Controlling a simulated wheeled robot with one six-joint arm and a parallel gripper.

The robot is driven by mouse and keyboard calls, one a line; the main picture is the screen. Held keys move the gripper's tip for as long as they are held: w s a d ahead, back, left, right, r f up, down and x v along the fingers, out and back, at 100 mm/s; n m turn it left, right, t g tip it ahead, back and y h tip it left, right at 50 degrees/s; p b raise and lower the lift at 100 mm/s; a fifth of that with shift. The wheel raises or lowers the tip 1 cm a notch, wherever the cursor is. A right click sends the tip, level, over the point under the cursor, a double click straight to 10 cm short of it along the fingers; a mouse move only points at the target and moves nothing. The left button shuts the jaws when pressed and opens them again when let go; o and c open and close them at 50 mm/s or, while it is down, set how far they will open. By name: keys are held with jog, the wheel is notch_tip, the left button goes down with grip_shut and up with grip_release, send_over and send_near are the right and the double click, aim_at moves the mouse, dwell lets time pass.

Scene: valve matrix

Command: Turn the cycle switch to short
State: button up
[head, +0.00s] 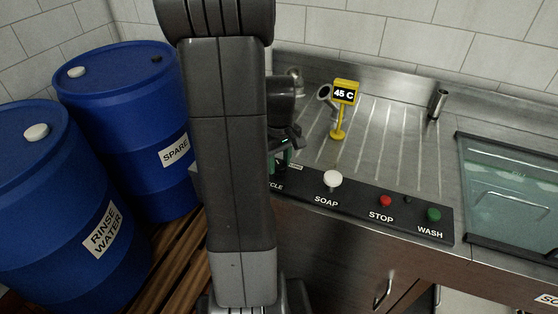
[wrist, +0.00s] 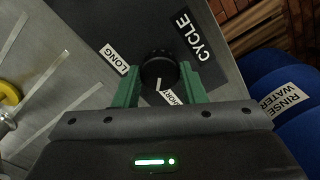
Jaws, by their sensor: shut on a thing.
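The cycle switch is a round black knob (wrist: 158,68) on the dark panel, beside the CYCLE label (wrist: 192,40). A LONG label (wrist: 115,58) lies to its left in the wrist view. A SHORT label (wrist: 172,96) lies below the knob, partly hidden. A thin white line shows at the knob's lower edge, near the SHORT label; I cannot tell for sure whether it is the pointer. My gripper (wrist: 160,84) is shut on the knob, one green finger on each side. In the head view my gripper (head: 282,160) is at the panel's left end, mostly behind my arm.
The control panel (head: 408,213) also carries a white SOAP knob (head: 333,180), a red STOP button (head: 385,201) and a green WASH button (head: 433,215). A yellow 45 C display (head: 344,95) stands behind. Blue barrels (head: 120,110) stand left. A glass-lidded basin (head: 510,190) is right.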

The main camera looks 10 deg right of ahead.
aim_at(279, 164)
jog(key=o, duration=1)
jog(key=shift+r, duration=0.1)
notch_tip(279, 164, up, 14)
jog(key=shift+f, duration=0.2)
notch_tip(279, 164, down, 14)
jog(key=shift+r, duration=0.1)
jog(key=shift+r, duration=0.15)
dwell(0.4)
